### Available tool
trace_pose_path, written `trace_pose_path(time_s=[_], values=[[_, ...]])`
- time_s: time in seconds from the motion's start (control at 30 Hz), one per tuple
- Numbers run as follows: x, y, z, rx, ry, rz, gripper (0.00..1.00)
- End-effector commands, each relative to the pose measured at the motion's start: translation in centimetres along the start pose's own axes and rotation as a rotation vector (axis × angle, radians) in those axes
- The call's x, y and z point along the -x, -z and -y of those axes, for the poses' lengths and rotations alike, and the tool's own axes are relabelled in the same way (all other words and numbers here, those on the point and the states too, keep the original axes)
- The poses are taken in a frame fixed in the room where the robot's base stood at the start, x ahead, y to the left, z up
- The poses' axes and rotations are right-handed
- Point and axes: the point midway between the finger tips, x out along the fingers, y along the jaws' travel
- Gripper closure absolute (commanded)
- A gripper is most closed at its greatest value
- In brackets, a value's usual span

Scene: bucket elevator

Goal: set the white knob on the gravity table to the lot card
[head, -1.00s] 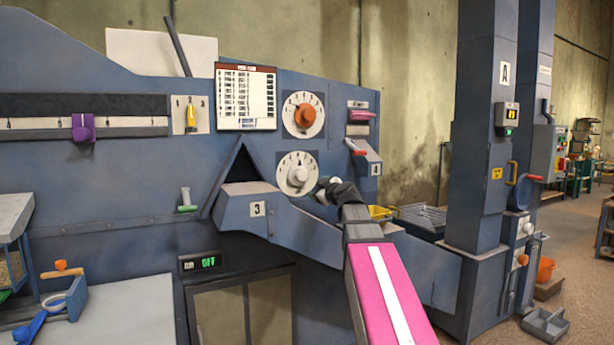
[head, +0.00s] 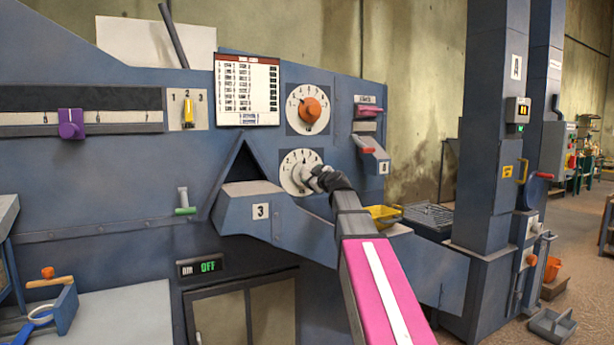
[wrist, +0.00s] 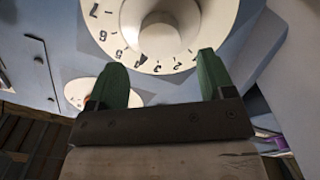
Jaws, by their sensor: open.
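The white knob (head: 303,176) sits on a round white numbered dial (head: 289,166), below the orange knob on the blue gravity table. My gripper (head: 319,180) is at the knob's right side and hides part of it and of the dial. In the wrist view the white knob (wrist: 163,38) lies ahead, between and beyond the two green fingertips of my open gripper (wrist: 160,72). I cannot tell whether they touch it, and its pointer is not clear. A printed card with a red header (head: 247,92) hangs upper left of the dial; its text is too small to read.
The orange knob (head: 310,110) has its own dial just above. A grey bracket with a red handle (head: 370,150) juts out at the right. A grey spout marked 3 (head: 249,207) sticks out at lower left. A yellow scoop (head: 383,216) is right of my arm.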

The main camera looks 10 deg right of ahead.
Motion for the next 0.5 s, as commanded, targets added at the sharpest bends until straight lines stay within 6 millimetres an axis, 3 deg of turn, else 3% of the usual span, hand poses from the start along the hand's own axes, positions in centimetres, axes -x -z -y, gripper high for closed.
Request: trace_pose_path(time_s=[0.03,0.2,0.5], values=[[-1.4,0.0,-0.1,0.0,0.002,0.0,0.25],[-4.1,0.0,-0.1,0.0,0.001,0.0,0.25],[-5.2,0.0,0.0,0.0,0.0,0.0,0.25]])
